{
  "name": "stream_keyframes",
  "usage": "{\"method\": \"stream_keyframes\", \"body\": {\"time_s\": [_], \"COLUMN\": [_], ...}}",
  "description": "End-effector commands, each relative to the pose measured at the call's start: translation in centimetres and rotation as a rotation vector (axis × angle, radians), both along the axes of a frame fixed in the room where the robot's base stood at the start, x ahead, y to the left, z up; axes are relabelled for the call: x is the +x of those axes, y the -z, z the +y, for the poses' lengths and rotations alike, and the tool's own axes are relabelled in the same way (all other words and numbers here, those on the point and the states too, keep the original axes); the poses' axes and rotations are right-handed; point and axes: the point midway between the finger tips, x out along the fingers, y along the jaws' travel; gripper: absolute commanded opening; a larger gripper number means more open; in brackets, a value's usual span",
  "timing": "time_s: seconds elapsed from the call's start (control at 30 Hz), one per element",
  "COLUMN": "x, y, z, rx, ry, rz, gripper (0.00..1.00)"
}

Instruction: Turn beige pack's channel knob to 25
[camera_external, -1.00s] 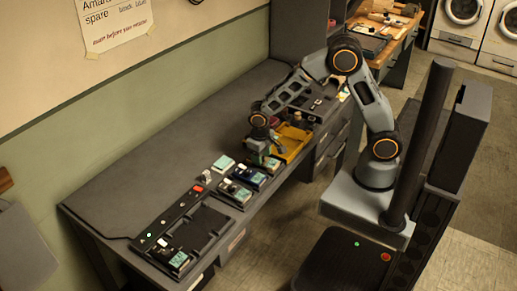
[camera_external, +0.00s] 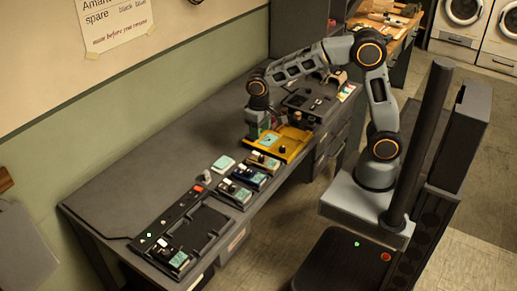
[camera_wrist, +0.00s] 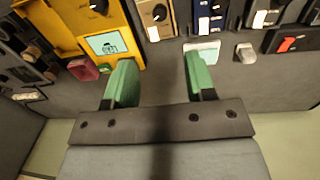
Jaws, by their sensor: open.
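The beige pack (camera_external: 263,162) lies on the bench between the yellow unit and the blue pack. In the wrist view the beige pack (camera_wrist: 147,14) is at the top edge and partly cut off. Its dark round channel knob (camera_wrist: 159,12) shows there with a light pointer mark; the setting is too small to read. My gripper (camera_wrist: 161,82) is open, with two green-padded fingers wide apart and nothing between them. It hovers above the bench on the wall side of the packs, apart from the beige pack.
The yellow unit (camera_wrist: 55,17) with a teal screen is left of the beige pack in the wrist view. The blue pack (camera_wrist: 208,17) is to its right. A pale pad (camera_wrist: 203,52), a small grey piece (camera_wrist: 245,53) and a maroon piece (camera_wrist: 83,70) lie nearby. The bench's wall side is largely clear.

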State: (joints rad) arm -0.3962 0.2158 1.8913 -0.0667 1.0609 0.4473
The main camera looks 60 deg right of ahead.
Motion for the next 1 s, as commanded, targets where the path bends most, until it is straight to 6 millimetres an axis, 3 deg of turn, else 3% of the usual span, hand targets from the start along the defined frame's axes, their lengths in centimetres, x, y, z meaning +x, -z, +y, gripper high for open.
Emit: {"method": "stream_keyframes", "body": {"time_s": [0.2,0.57,0.8,1.0], "x": [0.0,0.0,0.0,0.0], "y": [-1.5,-1.7,-1.5,-0.6], "z": [0.1,0.1,-0.8,-0.9], "rx": [0.001,0.001,0.054,0.062], "ry": [0.0,0.001,0.261,0.316], "rz": [-0.001,0.0,-0.011,-0.009], "gripper": [0.5,0.5,0.5,0.5]}}
